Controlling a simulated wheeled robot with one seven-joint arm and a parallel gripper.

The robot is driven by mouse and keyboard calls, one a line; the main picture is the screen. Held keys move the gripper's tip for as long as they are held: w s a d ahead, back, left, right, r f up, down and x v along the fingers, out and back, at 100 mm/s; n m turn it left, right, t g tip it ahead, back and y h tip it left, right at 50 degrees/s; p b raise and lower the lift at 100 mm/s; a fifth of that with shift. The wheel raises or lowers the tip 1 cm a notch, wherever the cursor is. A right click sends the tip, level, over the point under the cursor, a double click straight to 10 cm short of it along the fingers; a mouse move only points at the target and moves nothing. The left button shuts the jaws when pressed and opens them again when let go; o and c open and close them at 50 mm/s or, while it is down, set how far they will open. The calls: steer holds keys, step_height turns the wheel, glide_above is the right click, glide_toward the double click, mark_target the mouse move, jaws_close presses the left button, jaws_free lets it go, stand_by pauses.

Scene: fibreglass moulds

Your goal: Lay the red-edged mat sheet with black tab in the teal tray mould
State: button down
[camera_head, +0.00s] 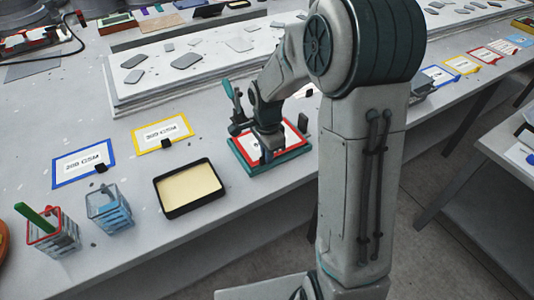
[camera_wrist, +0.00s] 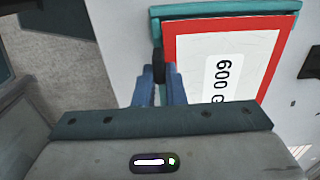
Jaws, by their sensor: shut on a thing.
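The red-edged mat sheet (camera_head: 247,152) is white with a red border. It lies over the teal tray mould (camera_head: 264,171), whose teal rim shows around it. In the wrist view the sheet (camera_wrist: 225,62) carries a "600 G" label, partly cut off, and the teal rim (camera_wrist: 222,9) shows beyond its edge. My gripper (camera_wrist: 160,82) is shut on the black tab (camera_wrist: 157,63) at the sheet's side. In the head view my gripper (camera_head: 266,148) is low over the tray and hides part of the sheet. I cannot tell whether the sheet rests fully on the tray floor.
A black-rimmed tray (camera_head: 190,190) with a cream inside stands left of the teal tray. Blue-edged (camera_head: 84,164) and yellow-edged (camera_head: 162,133) sheets lie farther left. Wire baskets (camera_head: 108,212) stand at the front left. A white slab with grey pieces (camera_head: 187,61) lies behind.

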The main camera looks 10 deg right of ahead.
steer(key=shift+f, duration=0.1)
stand_by(0.3)
steer(key=shift+f+b, duration=0.7)
stand_by(0.4)
steer(key=c, duration=1.4)
jaws_free()
steer(key=shift+r, duration=0.1)
step_height(320, 180, up, 14)
steer(key=s+d+n+t+p, duration=0.1)
steer(key=s+d+n+t, duration=0.1)
steer(key=s+n, duration=1.2)
steer(key=s+d, duration=0.1)
steer(key=s, duration=0.3)
steer(key=shift+s+r+t, duration=0.25)
steer(key=shift+s+t, duration=0.1)
steer(key=shift+t, duration=0.05)
